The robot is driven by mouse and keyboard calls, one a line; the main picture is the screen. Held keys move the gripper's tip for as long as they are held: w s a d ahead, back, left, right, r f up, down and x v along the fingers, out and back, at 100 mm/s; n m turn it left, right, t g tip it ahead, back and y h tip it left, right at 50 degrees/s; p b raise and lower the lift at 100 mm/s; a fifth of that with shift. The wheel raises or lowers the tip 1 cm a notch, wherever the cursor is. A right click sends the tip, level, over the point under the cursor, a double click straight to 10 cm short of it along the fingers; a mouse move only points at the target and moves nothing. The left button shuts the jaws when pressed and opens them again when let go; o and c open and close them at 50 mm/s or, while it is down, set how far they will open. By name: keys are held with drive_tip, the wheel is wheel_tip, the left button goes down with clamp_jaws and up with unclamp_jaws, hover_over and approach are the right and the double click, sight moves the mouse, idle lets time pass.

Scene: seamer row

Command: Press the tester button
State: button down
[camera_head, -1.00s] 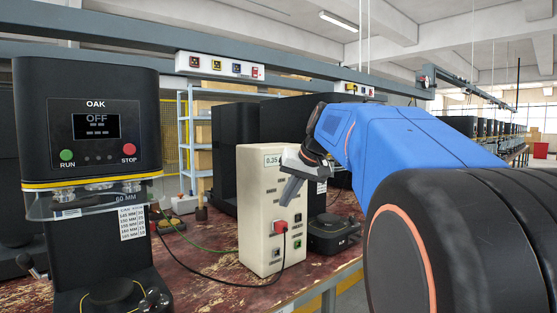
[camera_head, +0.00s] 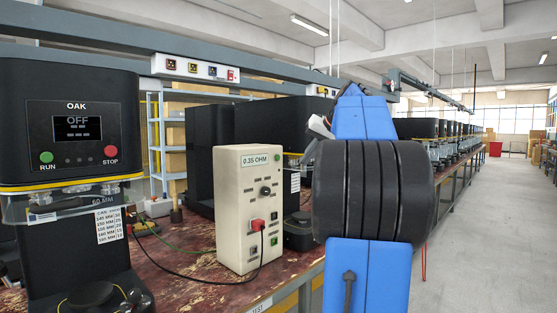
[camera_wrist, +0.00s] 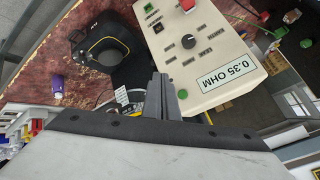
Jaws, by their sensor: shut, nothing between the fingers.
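The tester is a cream box (camera_head: 228,205) labelled 0.35 OHM, upright on the bench. A dark knob (camera_head: 265,191), a red plug (camera_head: 257,225) and a green square-framed button (camera_head: 274,241) are on its front. A small green round piece (camera_head: 277,157) is beside the label. In the wrist view, the tester (camera_wrist: 215,65) fills the upper right, with the green round piece (camera_wrist: 176,113) near my fingers. My gripper (camera_wrist: 163,80) is shut and empty, seeming above the tester's edge; contact cannot be told. In the head view, my arm mostly hides it.
A black OAK seamer (camera_head: 70,130) reading OFF stands at the left. Black cables run across the red worn bench (camera_head: 180,268). A dark low device (camera_head: 299,231) stands right of the tester. The aisle (camera_head: 480,240) at the right is clear.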

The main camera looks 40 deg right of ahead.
drive_tip(key=w, duration=0.8)
drive_tip(key=shift+w+a, duration=0.35)
drive_tip(key=shift+w, duration=0.05)
drive_tip(key=shift+w, duration=0.15)
idle(2.0)
drive_tip(key=shift+w, duration=0.3)
drive_tip(key=shift+w+a, duration=0.1)
drive_tip(key=shift+w, duration=0.3)
idle(0.8)
drive_tip(key=shift+s, duration=0.85)
drive_tip(key=shift+s+d, duration=0.15)
drive_tip(key=shift+s, duration=1.1)
drive_tip(key=shift+s+d, duration=0.1)
drive_tip(key=shift+s, duration=1.15)
